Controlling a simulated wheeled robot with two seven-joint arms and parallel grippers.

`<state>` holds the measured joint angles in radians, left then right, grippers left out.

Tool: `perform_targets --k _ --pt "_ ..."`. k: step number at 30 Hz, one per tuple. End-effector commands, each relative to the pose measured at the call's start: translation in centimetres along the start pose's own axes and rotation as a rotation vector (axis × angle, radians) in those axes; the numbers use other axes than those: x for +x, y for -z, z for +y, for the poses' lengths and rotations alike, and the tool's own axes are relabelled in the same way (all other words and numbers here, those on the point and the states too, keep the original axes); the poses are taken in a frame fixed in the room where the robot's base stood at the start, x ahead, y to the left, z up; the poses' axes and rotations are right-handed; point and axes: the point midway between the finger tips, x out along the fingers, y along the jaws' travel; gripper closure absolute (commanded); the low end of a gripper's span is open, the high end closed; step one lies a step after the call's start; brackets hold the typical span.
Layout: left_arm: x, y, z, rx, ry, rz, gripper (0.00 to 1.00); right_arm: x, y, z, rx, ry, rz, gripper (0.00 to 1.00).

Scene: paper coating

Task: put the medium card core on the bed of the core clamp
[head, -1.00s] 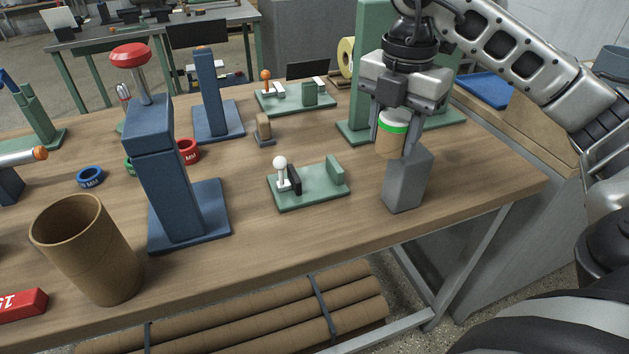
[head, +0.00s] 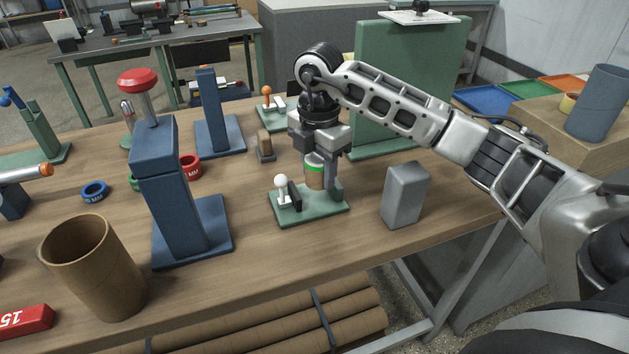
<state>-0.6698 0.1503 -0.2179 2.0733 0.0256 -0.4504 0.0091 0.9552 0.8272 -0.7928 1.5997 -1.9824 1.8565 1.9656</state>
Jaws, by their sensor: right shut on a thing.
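The card core (head: 314,178), a short brown tube with a green band near its top, is held upright in my right gripper (head: 319,174), which is shut on it. The core clamp is a green plate (head: 312,213) with a white-knobbed lever (head: 281,184) and a black jaw (head: 295,197) on its left. The core is over the clamp's bed, right of the black jaw. I cannot tell whether the core touches the bed. My left gripper is not in view.
A grey block (head: 405,196) stands right of the clamp, near the table edge. A blue press (head: 172,190) with a red knob stands to the left. A large brown tube (head: 95,270) stands at the front left. A tall green panel (head: 405,85) is behind my right arm.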

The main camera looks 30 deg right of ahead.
Motion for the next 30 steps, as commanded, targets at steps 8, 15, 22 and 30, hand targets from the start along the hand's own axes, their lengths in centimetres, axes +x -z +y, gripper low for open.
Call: perform_targets --k 8,15,22,30 --pt "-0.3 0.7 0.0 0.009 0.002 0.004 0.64 3.3 0.3 0.7 0.0 0.004 0.0 0.79" --pt "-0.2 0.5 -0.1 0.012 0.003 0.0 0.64 4.1 0.3 0.8 -0.001 -0.001 0.0 0.79" --pt "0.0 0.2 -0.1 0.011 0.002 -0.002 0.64 4.5 0.3 0.8 -0.001 0.0 0.0 0.79" --pt "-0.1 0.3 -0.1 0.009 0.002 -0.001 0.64 4.4 0.2 0.8 -0.001 0.001 0.0 0.36"
